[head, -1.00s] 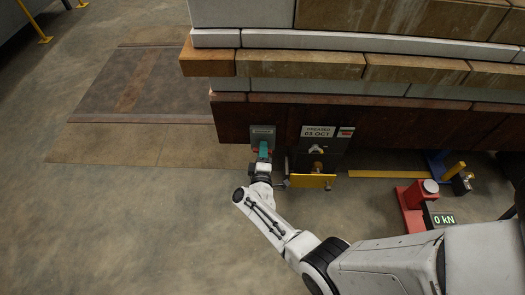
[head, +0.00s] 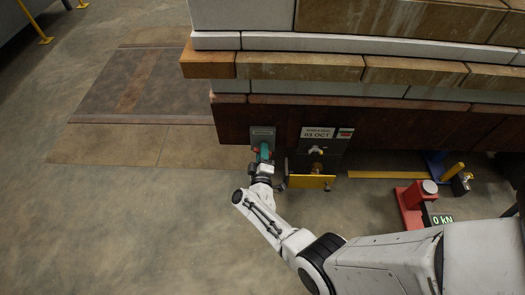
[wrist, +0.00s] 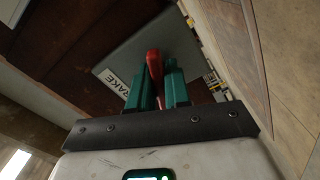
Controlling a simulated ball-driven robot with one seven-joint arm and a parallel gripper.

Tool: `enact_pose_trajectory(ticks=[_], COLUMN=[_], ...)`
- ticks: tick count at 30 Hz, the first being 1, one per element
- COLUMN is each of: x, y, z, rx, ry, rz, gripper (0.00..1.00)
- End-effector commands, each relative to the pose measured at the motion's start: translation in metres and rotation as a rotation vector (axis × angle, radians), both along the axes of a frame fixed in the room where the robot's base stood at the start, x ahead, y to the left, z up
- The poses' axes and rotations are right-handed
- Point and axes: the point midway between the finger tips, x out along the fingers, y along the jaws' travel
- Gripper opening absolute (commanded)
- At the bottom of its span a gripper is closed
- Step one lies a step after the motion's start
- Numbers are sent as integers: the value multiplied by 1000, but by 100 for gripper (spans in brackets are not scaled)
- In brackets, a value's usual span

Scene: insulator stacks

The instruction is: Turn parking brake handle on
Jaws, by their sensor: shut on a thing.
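The parking brake's red handle (wrist: 153,66) stands out from a grey plate (wrist: 150,45), whose label (wrist: 113,80) reads "RAKE" where it shows. In the head view the grey plate (head: 262,131) is fixed to the brown side of the stack's base. My gripper (head: 264,153) is at this plate. In the wrist view the green fingers of my gripper (wrist: 157,82) are shut on the handle, one on each side. The handle's tip shows between them; its lower part is hidden. In the head view the handle is mostly covered by the fingers.
A dark box with a "03 OCT" sign (head: 318,133) and a yellow-edged bracket (head: 313,182) sits just right of my gripper. A red device (head: 410,207) with a "0 kN" display stands farther right. Stacked blocks (head: 300,66) overhang above. The floor at left is open.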

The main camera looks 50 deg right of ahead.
Motion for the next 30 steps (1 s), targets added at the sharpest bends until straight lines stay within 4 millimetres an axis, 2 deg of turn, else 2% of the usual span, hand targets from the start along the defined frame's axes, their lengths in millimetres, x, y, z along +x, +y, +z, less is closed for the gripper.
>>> enact_pose_trajectory(ticks=[30], x=[-1], y=[1], z=[-2], rx=[595], ry=[-757], rz=[-1], gripper=[0])
